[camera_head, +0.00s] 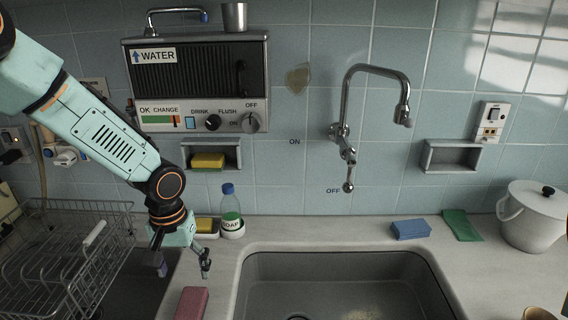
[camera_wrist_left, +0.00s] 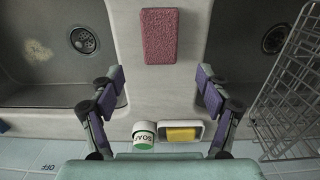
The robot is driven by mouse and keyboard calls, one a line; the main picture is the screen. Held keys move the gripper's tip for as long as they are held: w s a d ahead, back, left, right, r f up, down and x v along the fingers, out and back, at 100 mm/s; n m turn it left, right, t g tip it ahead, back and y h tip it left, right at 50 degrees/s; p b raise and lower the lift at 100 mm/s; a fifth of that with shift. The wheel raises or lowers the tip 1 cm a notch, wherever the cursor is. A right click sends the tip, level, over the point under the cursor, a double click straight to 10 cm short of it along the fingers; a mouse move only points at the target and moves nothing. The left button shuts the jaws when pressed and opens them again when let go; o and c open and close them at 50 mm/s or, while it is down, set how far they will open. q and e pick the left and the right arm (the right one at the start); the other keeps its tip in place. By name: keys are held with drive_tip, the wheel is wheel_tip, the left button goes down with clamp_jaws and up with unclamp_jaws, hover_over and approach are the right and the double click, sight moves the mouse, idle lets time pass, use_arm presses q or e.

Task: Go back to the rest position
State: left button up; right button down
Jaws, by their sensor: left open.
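My left gripper (camera_head: 182,266) hangs over the counter strip left of the sink, pointing down with its fingers apart and nothing between them. In the wrist view its two purple-padded fingers (camera_wrist_left: 160,82) stand wide apart over bare counter. A pink sponge (camera_head: 191,303) lies on the counter in front of the gripper; it also shows in the wrist view (camera_wrist_left: 159,36), beyond the fingertips. My right gripper is in neither view.
A soap bottle (camera_head: 231,213) and a yellow sponge (camera_head: 205,225) stand close behind the gripper. A wire dish rack (camera_head: 75,255) is at left, the sink (camera_head: 345,285) at right. A blue sponge (camera_head: 411,229), green cloth (camera_head: 461,225) and white pot (camera_head: 535,220) sit further right.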

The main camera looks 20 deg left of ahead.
sight(191, 298)
use_arm(q)
wheel_tip(191, 298, down, 11)
drive_tip(key=shift+s+r+b, duration=0.1)
drive_tip(key=shift+r+b, duration=0.05)
drive_tip(key=shift+b, duration=0.8)
wheel_tip(191, 298, up, 2)
drive_tip(key=shift+d+r+p, duration=0.1)
drive_tip(key=shift+r+p, duration=0.1)
drive_tip(key=shift+p, duration=0.1)
drive_tip(key=shift+r, duration=0.75)
drive_tip(key=shift+f, duration=0.1)
